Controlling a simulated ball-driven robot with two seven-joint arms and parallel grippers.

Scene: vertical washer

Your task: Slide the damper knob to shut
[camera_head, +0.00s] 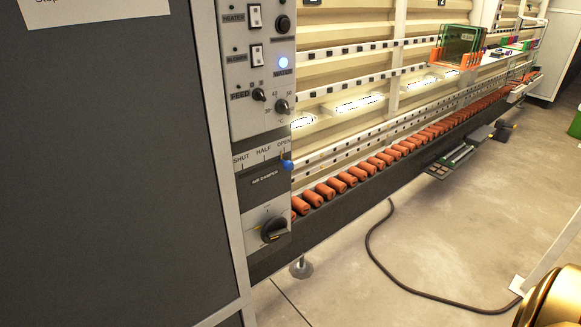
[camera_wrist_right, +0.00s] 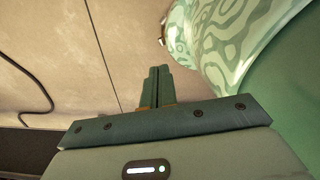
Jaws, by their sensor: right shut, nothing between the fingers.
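The blue damper knob (camera_head: 287,165) sits at the right end of its slot on the air damper panel (camera_head: 262,180), under the word OPEN. The scale on the panel reads SHUT at the left, HALF in the middle and OPEN at the right. My right gripper (camera_wrist_right: 160,72) shows in the right wrist view with its two fingers together, empty, over the floor and away from the panel. My left gripper is in neither view.
A black rotary knob (camera_head: 273,229) is below the damper panel. Switches and small dials, including the feed dial (camera_head: 259,95), are above it. A row of orange rollers (camera_head: 350,180) runs off to the right. A dark cable (camera_head: 372,250) lies on open floor.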

